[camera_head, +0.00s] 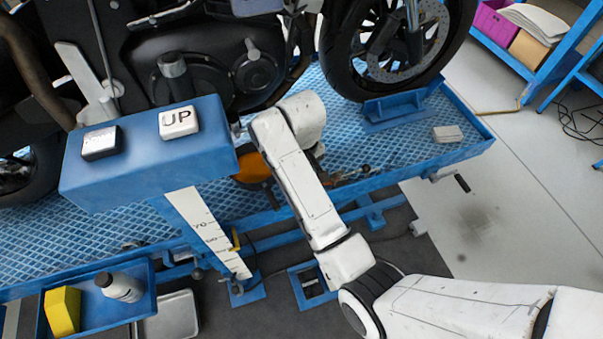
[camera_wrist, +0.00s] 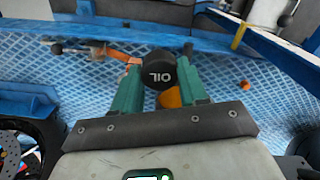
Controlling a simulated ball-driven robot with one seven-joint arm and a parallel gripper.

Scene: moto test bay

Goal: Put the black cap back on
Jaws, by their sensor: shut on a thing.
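The black cap (camera_wrist: 160,70), marked OIL in white, sits between the two green fingers of my gripper (camera_wrist: 158,64) in the wrist view. The fingers are shut on its sides. In the head view the cap and fingers are hidden behind my white arm, which reaches over the lift beside the blue box. The dark motorcycle engine (camera_head: 205,78) is at the upper left of the head view. A short dark upright cylinder (camera_head: 174,66) with a grey top stands out from it. I cannot tell whether this is the opening for the cap.
The blue box (camera_head: 150,180) with an UP button (camera_head: 179,122) and a dark button (camera_head: 101,143) stands before the engine. An orange pan (camera_head: 252,167) lies on the blue lift platform (camera_head: 455,149). A tray with a bottle (camera_head: 119,287) is lower left.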

